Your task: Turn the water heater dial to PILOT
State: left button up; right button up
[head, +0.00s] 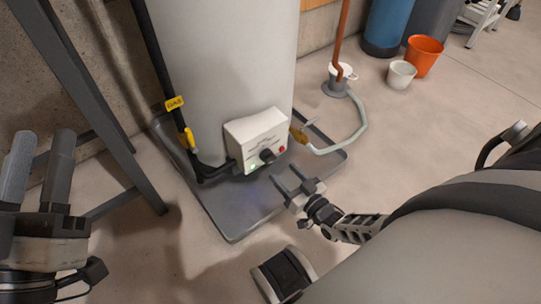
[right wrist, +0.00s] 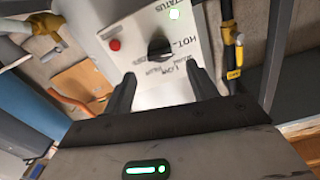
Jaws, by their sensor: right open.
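The water heater (head: 228,60) is a tall pale cylinder with a white control box (head: 240,135) low on its front. The black dial (head: 267,155) sits on the box's face; in the right wrist view the dial (right wrist: 159,48) is near the upper middle. "HOT" is printed beside it, with smaller labels too blurred to read surely. I cannot tell which label the dial points to. My right gripper (head: 290,181) is open and empty, a short way in front of the dial, its fingers (right wrist: 160,85) on either side below it. My left gripper (head: 36,180) is open and empty, far left.
A yellow-tagged gas pipe (head: 175,103) runs left of the heater. A grey tray (head: 235,222) lies under it. A pale hose (head: 350,140) curves at right. Buckets (head: 424,54) stand farther back.

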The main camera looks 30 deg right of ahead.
aim_at(272, 161)
jog(key=w, duration=0.2)
jog(key=w+b, duration=0.1)
jog(key=w, duration=0.3)
jog(key=shift+w+a+f+b, duration=0.15)
jog(key=shift+a+b, duration=0.1)
jog(key=shift+b, duration=0.15)
pick_arm(q)
jog(key=shift+s+d+r+m+h, duration=0.1)
jog(key=shift+s+r+m+h, duration=0.2)
jog(key=shift+r+m+h, duration=0.65)
jog(key=shift+s+r+m+h, duration=0.4)
jog(key=shift+m+h, duration=0.3)
jog(key=shift+m, duration=0.4)
jog(key=shift+s+d+r+m+h, duration=0.1)
jog(key=shift+s+r+m+h, duration=0.1)
jog(key=shift+r+m+h, duration=0.75)
pick_arm(e)
jog(key=shift+w, duration=0.6)
pick_arm(q)
jog(key=shift+a+f, duration=0.1)
jog(key=shift+f, duration=0.1)
pick_arm(e)
jog(key=c, duration=1)
